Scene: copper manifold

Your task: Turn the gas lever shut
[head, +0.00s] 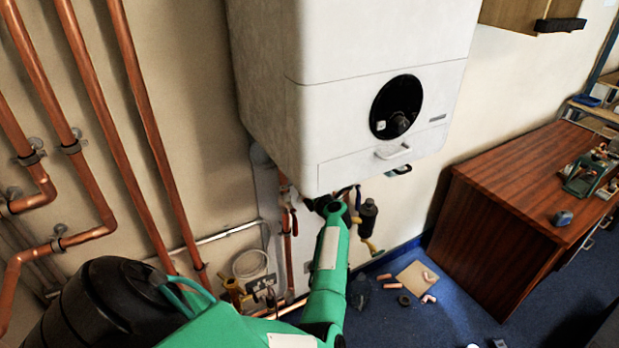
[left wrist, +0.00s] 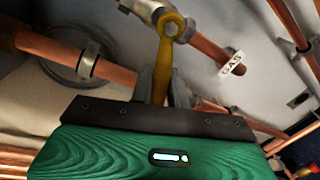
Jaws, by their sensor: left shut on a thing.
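The yellow gas lever (left wrist: 165,62) hangs from a round pivot on a copper pipe in the left wrist view. A tag reading GAS (left wrist: 232,64) is on the pipe to its right. My left gripper (left wrist: 163,88) is shut on the lower part of the lever, with a grey finger on each side. In the head view my green left arm reaches up under the white boiler (head: 370,60), and the left gripper (head: 342,196) is just below its bottom edge. The lever's grip is hidden there. My right gripper is in neither view.
Copper pipes (head: 95,95) run down the wall at left. A red-handled valve (head: 293,222) and a dark cylinder fitting (head: 368,214) are close beside the left arm. A wooden desk (head: 500,235) stands at right. Loose fittings (head: 429,299) lie on the blue floor.

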